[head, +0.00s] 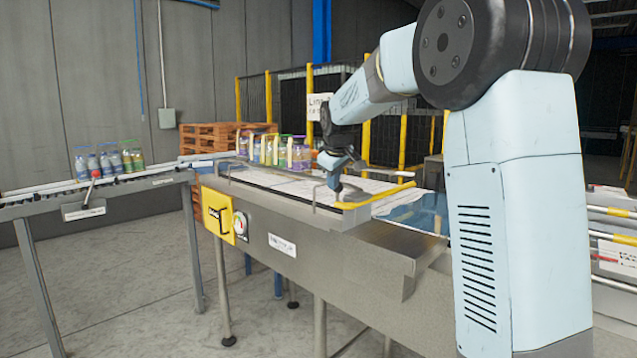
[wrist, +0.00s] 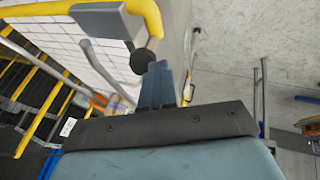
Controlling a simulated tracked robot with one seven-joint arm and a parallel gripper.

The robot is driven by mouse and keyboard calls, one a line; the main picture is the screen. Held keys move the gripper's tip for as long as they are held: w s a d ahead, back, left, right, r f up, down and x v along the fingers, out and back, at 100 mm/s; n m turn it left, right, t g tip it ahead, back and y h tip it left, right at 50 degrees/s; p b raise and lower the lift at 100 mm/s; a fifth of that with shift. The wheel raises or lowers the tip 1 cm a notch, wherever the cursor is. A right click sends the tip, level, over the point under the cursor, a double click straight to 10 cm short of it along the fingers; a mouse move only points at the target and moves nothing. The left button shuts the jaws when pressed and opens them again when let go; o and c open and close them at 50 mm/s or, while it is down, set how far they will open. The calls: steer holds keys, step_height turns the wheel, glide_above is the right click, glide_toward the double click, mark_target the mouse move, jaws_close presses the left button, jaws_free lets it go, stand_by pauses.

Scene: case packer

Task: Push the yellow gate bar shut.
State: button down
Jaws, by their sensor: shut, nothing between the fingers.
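The yellow gate bar (head: 382,195) lies at the right end of the packer's white conveyor bed, slanting across it in the head view. In the wrist view the yellow bar (wrist: 38,9) runs along the top and bends down at its right end, with a grey plate and a dark round knob (wrist: 142,61) beside it. My gripper (head: 335,188) is low over the bed's near edge, by the bar's near end. Its fingers (wrist: 158,72) are shut and empty, close beside the knob; I cannot tell whether they touch it or the bar.
Bottles (head: 270,151) stand farther back on the bed, and bottle packs (head: 108,161) stand on the left conveyor (head: 95,188). A yellow control panel (head: 217,215) is on the packer's near side. Metal rails (wrist: 88,62) flank the bed. Fencing and a pallet stack (head: 215,137) stand behind.

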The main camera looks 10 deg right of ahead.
steer(key=shift+d+r, duration=0.1)
steer(key=shift+d, duration=0.45)
steer(key=s+a+r, duration=0.4)
steer(key=s+r, duration=0.4)
steer(key=r, duration=0.1)
steer(key=s+d+f+m, duration=0.2)
steer(key=s+f, duration=0.3)
steer(key=s, duration=0.6)
steer(key=s+d+f+m, duration=0.3)
steer(key=s+f, duration=0.2)
steer(key=s, duration=0.7)
steer(key=s+d+f+m, duration=0.2)
steer(key=s+f, duration=0.4)
steer(key=s, duration=0.6)
steer(key=shift+d+m+g, duration=0.3)
steer(key=shift+d+m, duration=0.1)
steer(key=shift+m, duration=0.1)
